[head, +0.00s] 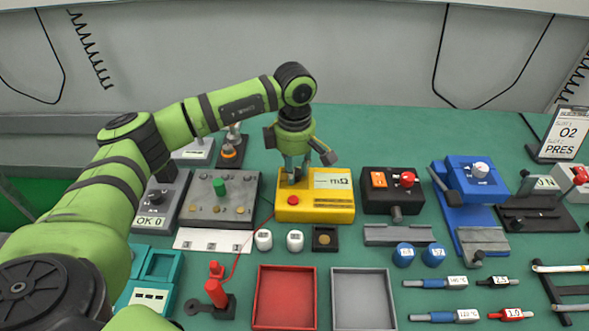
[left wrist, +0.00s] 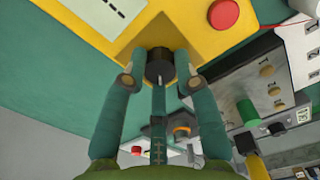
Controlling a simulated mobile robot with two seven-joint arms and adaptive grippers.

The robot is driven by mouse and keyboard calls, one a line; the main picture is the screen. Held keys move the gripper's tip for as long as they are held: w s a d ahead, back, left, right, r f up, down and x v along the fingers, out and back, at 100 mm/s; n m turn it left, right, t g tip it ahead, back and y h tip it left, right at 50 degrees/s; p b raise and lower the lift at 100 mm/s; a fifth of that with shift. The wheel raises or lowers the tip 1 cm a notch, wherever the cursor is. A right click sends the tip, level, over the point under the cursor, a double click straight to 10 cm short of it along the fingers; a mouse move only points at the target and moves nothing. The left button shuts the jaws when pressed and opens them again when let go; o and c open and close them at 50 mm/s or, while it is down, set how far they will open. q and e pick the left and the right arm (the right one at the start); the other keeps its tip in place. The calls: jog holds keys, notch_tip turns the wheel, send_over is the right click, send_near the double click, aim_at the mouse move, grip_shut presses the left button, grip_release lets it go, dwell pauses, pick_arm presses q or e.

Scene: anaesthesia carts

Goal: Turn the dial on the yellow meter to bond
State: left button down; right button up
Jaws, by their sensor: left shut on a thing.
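The yellow meter (head: 318,207) stands on the green bench in the middle of the head view. It has a pale display reading mΩ and a red button (head: 292,200). My left gripper (head: 295,172) reaches down on the meter's back left part. In the left wrist view, its two teal fingers (left wrist: 160,76) are shut on the dark round dial (left wrist: 159,62), one on each side. The yellow meter (left wrist: 185,20) fills the top there, with its red button (left wrist: 223,14). The dial's labels cannot be read, and the fingers mostly hide the dial in the head view. My right gripper is not in view.
A grey panel with a green knob (head: 220,187) stands left of the meter, and a black box with a red knob (head: 407,179) stands right of it. A red tray (head: 260,297) and a grey tray (head: 338,300) lie in front. A red cable runs nearby.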

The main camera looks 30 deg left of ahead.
pick_arm(q)
jog(key=shift+s, duration=0.1)
jog(key=c, duration=0.9)
grip_release()
jog(key=shift+c, duration=0.2)
jog(key=shift+r, duration=0.1)
notch_tip(320, 180, up, 12)
